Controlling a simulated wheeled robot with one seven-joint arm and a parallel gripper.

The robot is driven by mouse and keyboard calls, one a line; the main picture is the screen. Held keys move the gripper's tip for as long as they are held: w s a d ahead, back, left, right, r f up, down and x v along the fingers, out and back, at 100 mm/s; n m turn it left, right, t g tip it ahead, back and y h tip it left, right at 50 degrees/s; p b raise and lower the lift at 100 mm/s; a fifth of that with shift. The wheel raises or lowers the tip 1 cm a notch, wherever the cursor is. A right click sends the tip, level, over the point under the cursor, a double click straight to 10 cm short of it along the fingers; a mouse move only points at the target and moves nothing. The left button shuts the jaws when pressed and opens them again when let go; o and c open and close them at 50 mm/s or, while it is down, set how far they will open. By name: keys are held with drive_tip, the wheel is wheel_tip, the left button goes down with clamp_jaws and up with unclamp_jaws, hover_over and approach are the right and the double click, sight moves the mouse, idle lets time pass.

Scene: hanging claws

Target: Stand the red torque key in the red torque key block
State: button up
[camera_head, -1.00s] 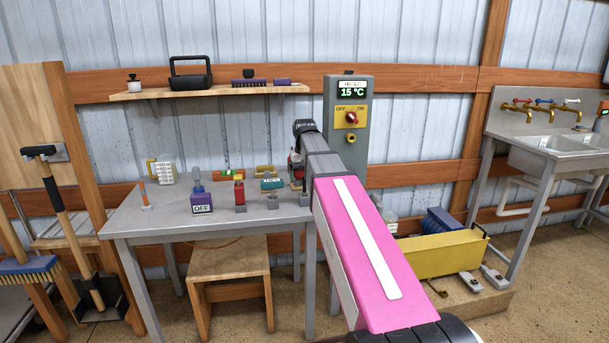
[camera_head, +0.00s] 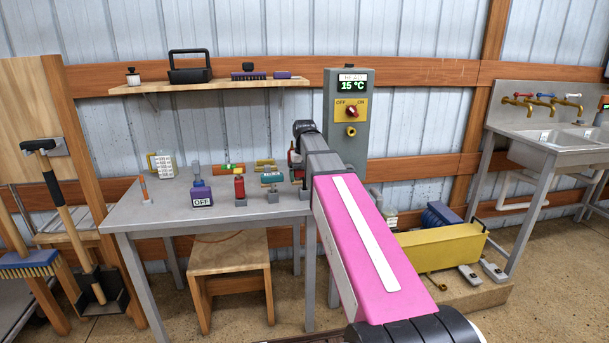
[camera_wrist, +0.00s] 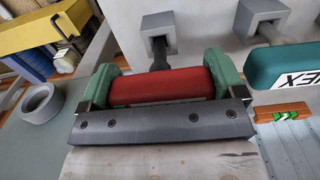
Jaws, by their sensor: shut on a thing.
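My gripper (camera_wrist: 160,92) has its two green-tipped fingers closed on the ends of the red handle of the red torque key (camera_wrist: 165,84). The key's dark shaft points away from me toward a grey block with a square opening (camera_wrist: 159,22). The shaft's tip overlaps the opening, and I cannot tell how deep it sits. In the head view my gripper (camera_head: 297,160) is over the right end of the table, largely hidden by my arm. A grey block (camera_head: 305,194) shows just below it.
A teal HEX-marked tool (camera_wrist: 285,64) stands close to the right. The table (camera_head: 150,215) also holds a red tool (camera_head: 239,186), a purple OFF-marked item (camera_head: 202,198) and an orange peg (camera_head: 143,188). A grey control box (camera_head: 349,130) rises behind my arm. A grey ring (camera_wrist: 41,103) is at left.

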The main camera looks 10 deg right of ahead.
drive_tip(key=shift+f, duration=0.55)
drive_tip(key=o, duration=1.3)
